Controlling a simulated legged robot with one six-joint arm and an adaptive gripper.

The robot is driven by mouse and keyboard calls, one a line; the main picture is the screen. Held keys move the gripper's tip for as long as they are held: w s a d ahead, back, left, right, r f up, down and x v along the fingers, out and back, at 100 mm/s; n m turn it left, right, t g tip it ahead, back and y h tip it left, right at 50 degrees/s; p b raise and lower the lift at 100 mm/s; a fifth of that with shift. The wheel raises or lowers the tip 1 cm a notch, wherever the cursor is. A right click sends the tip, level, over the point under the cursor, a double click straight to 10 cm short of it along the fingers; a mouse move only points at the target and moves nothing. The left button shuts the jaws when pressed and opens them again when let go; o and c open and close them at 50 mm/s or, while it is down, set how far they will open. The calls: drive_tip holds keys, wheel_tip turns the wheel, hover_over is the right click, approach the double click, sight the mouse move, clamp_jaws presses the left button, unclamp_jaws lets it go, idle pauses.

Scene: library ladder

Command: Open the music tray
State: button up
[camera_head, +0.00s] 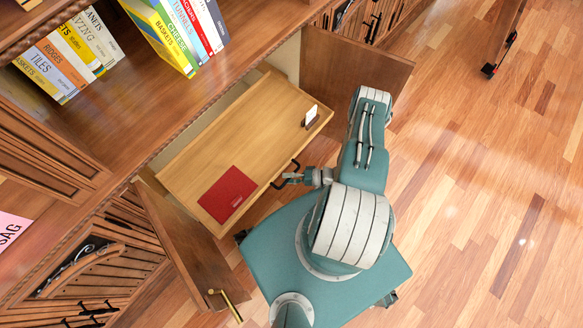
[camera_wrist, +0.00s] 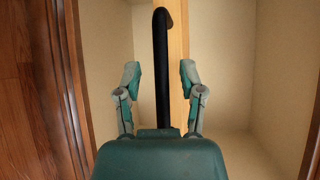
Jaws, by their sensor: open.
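The music tray (camera_head: 225,120) is a flat light-wood tray between two open cabinet doors, projecting from under the bookshelf. A dark red book (camera_head: 227,194) lies at its near end, and a small white card in a dark holder (camera_head: 311,117) stands at its far end. A black handle (camera_head: 285,175) is on its front edge. My gripper (camera_head: 287,179) is at this handle. In the wrist view, the open fingers of my gripper (camera_wrist: 160,82) stand on either side of the black handle bar (camera_wrist: 162,70), with gaps visible. The pale wood tray edge (camera_wrist: 178,50) shows behind the bar.
One open door (camera_head: 355,75) stands beyond the tray, close to my arm. The other open door (camera_head: 185,250), with a brass handle (camera_head: 226,302), stands on the near side. Books (camera_head: 170,30) fill part of the shelf above.

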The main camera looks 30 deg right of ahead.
drive_tip(key=v, duration=1.2)
